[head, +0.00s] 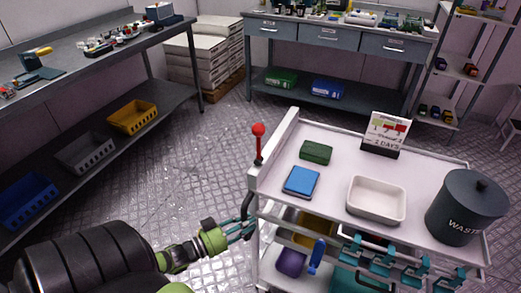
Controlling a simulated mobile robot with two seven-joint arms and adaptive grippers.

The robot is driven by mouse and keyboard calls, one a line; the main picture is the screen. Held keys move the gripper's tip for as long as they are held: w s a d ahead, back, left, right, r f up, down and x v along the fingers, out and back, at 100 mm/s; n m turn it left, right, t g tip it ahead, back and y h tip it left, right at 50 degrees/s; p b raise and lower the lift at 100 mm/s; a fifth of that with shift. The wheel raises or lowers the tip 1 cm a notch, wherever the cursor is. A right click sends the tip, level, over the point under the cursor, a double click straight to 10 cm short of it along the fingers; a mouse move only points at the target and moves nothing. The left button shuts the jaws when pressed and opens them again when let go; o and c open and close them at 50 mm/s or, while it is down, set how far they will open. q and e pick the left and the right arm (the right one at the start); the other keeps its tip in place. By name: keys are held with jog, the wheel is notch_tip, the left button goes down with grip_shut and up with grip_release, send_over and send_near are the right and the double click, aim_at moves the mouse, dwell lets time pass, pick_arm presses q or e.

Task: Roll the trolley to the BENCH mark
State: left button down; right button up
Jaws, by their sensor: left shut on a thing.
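The white trolley (338,168) stands at the lower right, with a raised end wall at its left. A dark upright handle (249,207) is at that left end. My left gripper (246,229) reaches it from the left and is shut on the handle; its fingertips are partly hidden against the trolley's end. My right gripper is not in view. I see no mark reading BENCH on the visible floor.
The trolley carries a green block, a blue block, a white tray (377,201), a sign and a dark WASTE bin (466,208). A workbench (85,52) stands left, and a drawer bench (330,40) behind. Textured floor (190,155) between them is clear.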

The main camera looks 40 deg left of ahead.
pick_arm(q)
jog(key=s+a+b, duration=0.2)
jog(key=s+a, duration=0.1)
jog(key=a, duration=0.7)
jog(key=shift+s, duration=0.1)
jog(key=c, duration=0.9)
grip_release()
jog(key=shift+c, duration=0.2)
jog(key=v, duration=1.2)
